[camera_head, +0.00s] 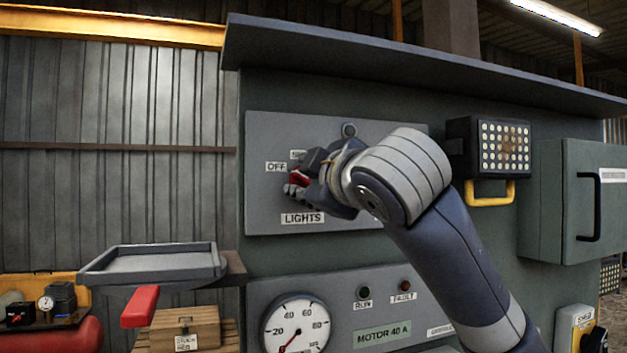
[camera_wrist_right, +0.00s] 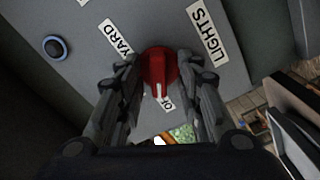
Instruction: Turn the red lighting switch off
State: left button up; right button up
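The red lighting switch (camera_wrist_right: 158,70) is a round knob on a grey panel (camera_head: 265,135), above the LIGHTS label (camera_head: 303,218). In the head view the red knob (camera_head: 300,177) is partly hidden by my right gripper (camera_head: 303,182). In the wrist view my right gripper's fingers (camera_wrist_right: 158,78) flank the knob and look closed against its sides. The knob's white mark points toward the OFF label (camera_wrist_right: 168,102), which also shows left of the knob in the head view (camera_head: 276,167). My left gripper is not in view.
A small dark round lamp (camera_head: 349,130) sits above the switch. A floodlight (camera_head: 497,147) and a grey cabinet (camera_head: 580,200) are at right. A lower panel has a gauge (camera_head: 297,325). An empty grey tray (camera_head: 155,264) and red handle (camera_head: 140,307) are at left.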

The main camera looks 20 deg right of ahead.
jog(key=s, duration=1.2)
jog(key=shift+d, duration=0.15)
